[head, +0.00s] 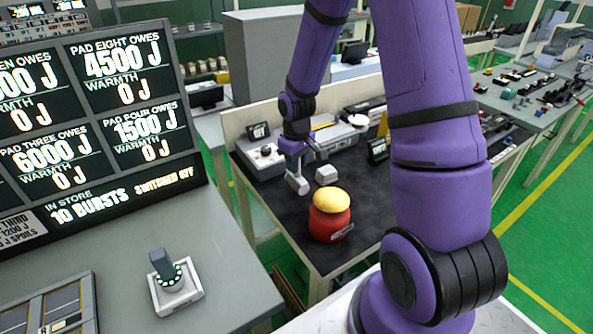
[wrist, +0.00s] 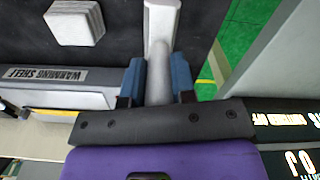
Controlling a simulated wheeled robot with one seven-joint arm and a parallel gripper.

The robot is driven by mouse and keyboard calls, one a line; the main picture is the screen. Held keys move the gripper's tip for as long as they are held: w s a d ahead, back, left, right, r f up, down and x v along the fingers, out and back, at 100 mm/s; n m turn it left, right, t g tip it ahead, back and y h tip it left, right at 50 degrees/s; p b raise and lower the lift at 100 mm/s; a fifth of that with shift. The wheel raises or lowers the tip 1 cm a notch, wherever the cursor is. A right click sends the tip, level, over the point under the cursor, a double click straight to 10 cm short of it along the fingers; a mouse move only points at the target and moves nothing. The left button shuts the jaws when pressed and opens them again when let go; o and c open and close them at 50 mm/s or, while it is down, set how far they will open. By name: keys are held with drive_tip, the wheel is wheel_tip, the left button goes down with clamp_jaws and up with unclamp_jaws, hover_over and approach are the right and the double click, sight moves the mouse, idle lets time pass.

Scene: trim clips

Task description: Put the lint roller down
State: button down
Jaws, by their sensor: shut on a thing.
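The lint roller (head: 297,183) is pale grey and white. In the head view it hangs below my gripper (head: 292,148), tilted, over the black top of the workbench (head: 275,208). In the wrist view my gripper (wrist: 157,75) is shut with its blue fingers on both sides of the grey handle of the lint roller (wrist: 160,22), whose white head points away from the fingers. I cannot tell whether its lower end touches the bench top.
A small grey-white block (head: 326,174) sits just right of the roller. A red pot with a yellow top (head: 330,222) stands nearer. A grey unit (head: 330,135) lies along the bench's back; the wrist view shows a "warming shelf" label (wrist: 42,74). A display board (head: 100,110) stands left.

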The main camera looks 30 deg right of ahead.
drive_tip(key=shift+f, duration=1.3)
drive_tip(key=shift+f, duration=0.15)
drive_tip(key=c, duration=0.9)
unclamp_jaws()
drive_tip(key=shift+c, duration=0.2)
